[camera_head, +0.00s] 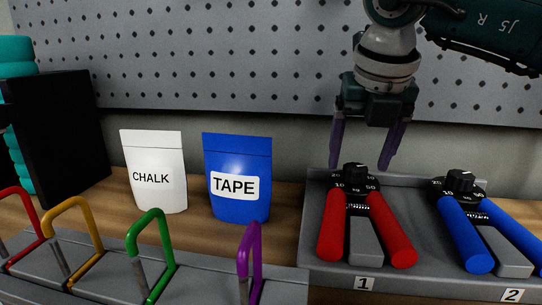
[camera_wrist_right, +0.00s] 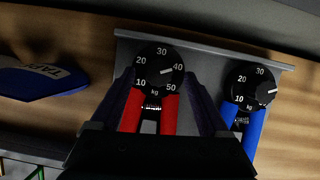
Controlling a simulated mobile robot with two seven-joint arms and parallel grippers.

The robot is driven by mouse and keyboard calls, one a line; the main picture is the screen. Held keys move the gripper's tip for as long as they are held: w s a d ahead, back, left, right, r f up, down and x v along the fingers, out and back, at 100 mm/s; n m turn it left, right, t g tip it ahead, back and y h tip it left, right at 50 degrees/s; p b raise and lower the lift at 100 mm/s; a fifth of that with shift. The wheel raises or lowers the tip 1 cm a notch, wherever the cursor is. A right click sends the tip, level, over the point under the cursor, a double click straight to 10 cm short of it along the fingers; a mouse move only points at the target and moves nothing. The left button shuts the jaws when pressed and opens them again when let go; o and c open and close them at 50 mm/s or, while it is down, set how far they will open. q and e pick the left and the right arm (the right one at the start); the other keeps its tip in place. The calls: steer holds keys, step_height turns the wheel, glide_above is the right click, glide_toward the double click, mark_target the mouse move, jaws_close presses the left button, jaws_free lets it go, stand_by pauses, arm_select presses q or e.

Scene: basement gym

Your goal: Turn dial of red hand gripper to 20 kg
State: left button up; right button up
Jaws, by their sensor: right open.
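The red hand gripper (camera_head: 332,228) lies in the grey tray's slot labelled 1, its handles toward me. Its black dial (camera_head: 355,177) is at the far end; in the right wrist view the dial (camera_wrist_right: 158,66) shows marks from 10 to 50 kg. Its white pointer line points at about 40. My right gripper (camera_head: 361,160) is open and points down above the dial, one dark purple finger on each side. In the right wrist view the fingers (camera_wrist_right: 162,98) flank the red handles; contact cannot be told. My left gripper is not in view.
A blue hand gripper (camera_head: 463,234) with its own dial lies to the right in slot 2. A white chalk bag (camera_head: 155,170) and a blue tape bag (camera_head: 238,165) stand to the left. Coloured carabiner-like loops (camera_head: 150,252) stand in front. A pegboard (camera_head: 230,50) closes the back.

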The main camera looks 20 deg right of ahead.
steer(key=shift+w+d+f, duration=0.1)
steer(key=shift+w+f, duration=0.15)
steer(key=shift+f, duration=0.4)
jaws_close()
